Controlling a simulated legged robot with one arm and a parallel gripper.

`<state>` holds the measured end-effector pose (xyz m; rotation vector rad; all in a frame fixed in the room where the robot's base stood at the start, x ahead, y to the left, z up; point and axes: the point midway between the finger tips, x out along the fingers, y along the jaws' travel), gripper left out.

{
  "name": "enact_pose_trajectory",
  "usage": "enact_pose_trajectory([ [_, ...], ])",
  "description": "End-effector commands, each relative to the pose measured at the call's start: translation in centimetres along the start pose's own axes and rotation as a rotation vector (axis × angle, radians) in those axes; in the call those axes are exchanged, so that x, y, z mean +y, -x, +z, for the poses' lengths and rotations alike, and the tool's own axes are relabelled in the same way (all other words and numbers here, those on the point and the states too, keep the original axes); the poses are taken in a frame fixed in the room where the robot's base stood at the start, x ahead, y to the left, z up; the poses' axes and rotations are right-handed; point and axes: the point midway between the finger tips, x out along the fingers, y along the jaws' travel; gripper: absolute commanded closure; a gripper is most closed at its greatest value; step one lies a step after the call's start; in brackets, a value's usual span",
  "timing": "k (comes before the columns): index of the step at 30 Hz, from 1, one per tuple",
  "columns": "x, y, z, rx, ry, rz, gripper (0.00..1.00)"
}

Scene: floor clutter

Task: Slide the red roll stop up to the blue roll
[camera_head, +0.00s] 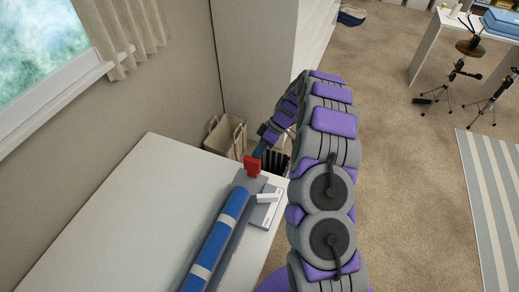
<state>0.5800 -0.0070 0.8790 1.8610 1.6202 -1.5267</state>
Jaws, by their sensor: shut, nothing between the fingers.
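The blue roll (217,243) lies lengthwise in a grey holder (250,184) on the white table, with pale bands around it. The red roll stop (252,168) stands upright at the holder's far end, with a short gap between it and the roll's far end. My gripper (260,151) is shut and empty just beyond the stop, on the side away from the roll. Its tip overlaps or meets the top of the stop; I cannot tell whether they touch.
A white lever-like piece (267,198) sticks out beside the holder's far end. A beige basket (226,137) stands beyond the table. The white table top (125,215) is clear left of the roll. Tripods and a striped rug (494,190) are far right.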

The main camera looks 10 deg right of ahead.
Motion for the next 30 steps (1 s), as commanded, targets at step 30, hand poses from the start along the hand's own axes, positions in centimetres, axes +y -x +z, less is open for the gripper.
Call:
enact_pose_trajectory([
  [30,-7.3,-4.0,0.0,0.0,-0.001,-0.002,1.0],
])
